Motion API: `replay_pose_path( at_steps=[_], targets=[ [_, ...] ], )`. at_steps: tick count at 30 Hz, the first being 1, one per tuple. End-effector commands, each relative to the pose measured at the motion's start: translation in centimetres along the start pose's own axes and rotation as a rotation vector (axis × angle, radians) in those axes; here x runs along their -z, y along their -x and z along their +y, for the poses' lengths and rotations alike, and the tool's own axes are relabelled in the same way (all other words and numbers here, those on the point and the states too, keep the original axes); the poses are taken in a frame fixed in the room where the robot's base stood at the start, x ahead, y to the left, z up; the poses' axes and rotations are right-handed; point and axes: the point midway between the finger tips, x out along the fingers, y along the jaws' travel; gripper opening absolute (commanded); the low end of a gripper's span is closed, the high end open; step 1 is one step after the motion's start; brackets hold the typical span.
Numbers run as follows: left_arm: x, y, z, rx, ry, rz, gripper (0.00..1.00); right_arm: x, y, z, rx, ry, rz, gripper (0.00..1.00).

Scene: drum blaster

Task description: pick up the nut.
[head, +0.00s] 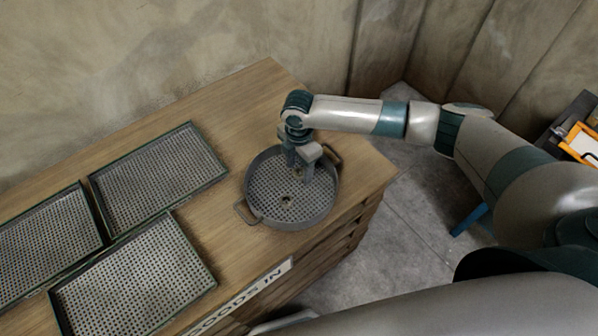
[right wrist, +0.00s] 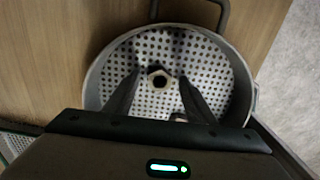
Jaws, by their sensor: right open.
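A hex nut (right wrist: 160,79) with a dark central hole lies on the perforated floor of a round grey metal pan (head: 248,187). In the head view the nut (head: 298,171) is small and partly crowded by the fingers. My right gripper (head: 299,168) points down into the pan. In the right wrist view its open fingers (right wrist: 158,78) stand on either side of the nut, with gaps; their height above the pan floor is unclear. A second small metal piece (head: 287,199) lies nearby in the pan; the right wrist view mostly hides it. My left gripper is not in view.
The pan's raised rim and two loop handles surround the gripper. Several perforated rectangular trays (head: 93,199) lie to the left on the wooden table (head: 232,105). The table's right edge is close to the pan, with bare floor (head: 408,220) beyond.

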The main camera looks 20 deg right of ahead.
Motion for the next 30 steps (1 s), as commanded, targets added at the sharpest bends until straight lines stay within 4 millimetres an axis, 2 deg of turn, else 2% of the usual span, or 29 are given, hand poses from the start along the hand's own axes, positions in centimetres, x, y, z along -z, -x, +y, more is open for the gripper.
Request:
replay_pose_path(
  at_steps=[5,9,11,23,30],
  targets=[
    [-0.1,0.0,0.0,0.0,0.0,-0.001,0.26,0.0,0.0,0.0,0.0,0.0,0.0,0.5],
    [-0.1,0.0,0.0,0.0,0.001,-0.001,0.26,0.0,0.1,0.0,0.0,0.0,0.0,0.17],
    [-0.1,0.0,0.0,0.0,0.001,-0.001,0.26,0.0,0.1,0.0,0.0,0.0,0.0,0.04],
    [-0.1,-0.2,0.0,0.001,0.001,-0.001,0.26,0.0,0.4,0.1,-0.001,0.0,0.0,0.04],
    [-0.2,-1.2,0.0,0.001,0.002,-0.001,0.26,0.0,2.8,0.2,-0.004,0.001,0.001,0.04]
  ],
)
